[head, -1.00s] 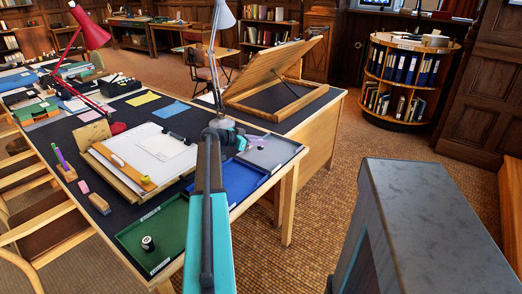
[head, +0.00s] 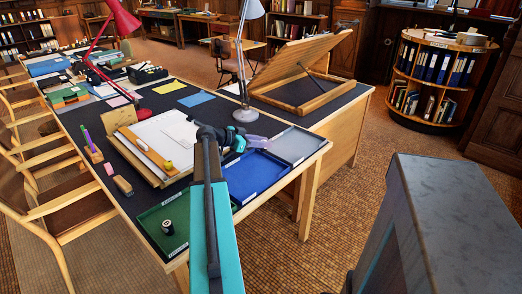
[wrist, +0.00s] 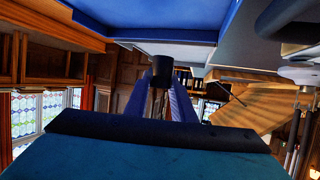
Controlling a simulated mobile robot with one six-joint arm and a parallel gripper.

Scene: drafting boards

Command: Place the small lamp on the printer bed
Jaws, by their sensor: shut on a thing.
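My gripper (head: 256,141) reaches over the blue and grey trays on the near desk. In the wrist view its purple fingers (wrist: 162,98) are shut on a small dark, round-ended thing (wrist: 162,68); I cannot tell whether it is the small lamp. In the head view the held thing cannot be made out. A red desk lamp (head: 125,20) and a pale grey desk lamp (head: 252,10) stand on the desk, apart from my gripper. I cannot make out a printer bed in either view.
The desk holds a green tray (head: 150,222) with a dark spool (head: 167,227), a blue tray (head: 238,197), a grey tray (head: 308,143) and a tilted drawing board (head: 300,52). A grey block (head: 440,210) stands front right. Open floor (head: 345,190) lies between desk and bookcase (head: 430,85).

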